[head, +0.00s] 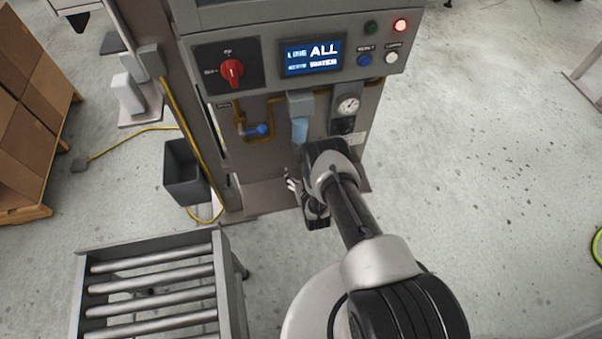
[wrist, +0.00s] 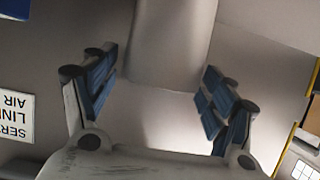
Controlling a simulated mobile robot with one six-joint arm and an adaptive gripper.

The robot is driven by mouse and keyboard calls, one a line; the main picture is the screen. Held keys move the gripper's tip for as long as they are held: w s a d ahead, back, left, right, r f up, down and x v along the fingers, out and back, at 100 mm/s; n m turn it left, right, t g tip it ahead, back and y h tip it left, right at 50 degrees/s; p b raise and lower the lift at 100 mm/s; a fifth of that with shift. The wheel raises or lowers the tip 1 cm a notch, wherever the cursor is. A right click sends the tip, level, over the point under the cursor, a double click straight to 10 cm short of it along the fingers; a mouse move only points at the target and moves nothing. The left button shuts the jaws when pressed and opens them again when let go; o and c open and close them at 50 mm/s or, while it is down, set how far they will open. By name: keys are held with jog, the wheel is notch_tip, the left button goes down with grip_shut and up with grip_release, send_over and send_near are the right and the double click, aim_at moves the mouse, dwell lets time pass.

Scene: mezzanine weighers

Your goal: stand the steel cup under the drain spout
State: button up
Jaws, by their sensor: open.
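My gripper (head: 293,185) is low in front of the cabinet, partly hidden by my arm in the head view. In the wrist view its two blue-padded fingers are open (wrist: 160,95). A smooth grey rounded body, probably the steel cup (wrist: 172,40), reaches in from the top between the fingers. I see a gap on each side of it. No steel cup shows clearly in the head view, where my arm hides part of this area. A pale blue bowl (head: 300,130) hangs under a grey block on the cabinet; the drain spout cannot be made out.
A brass pipe with a blue-handled valve (head: 256,130) is left of the bowl, and a pressure gauge (head: 348,105) is right. A grey bin (head: 186,172) and a yellow hose stand left. A roller conveyor (head: 152,268) is front left.

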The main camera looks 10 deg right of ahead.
jog(key=p+v, duration=0.4)
jog(key=v, duration=0.8)
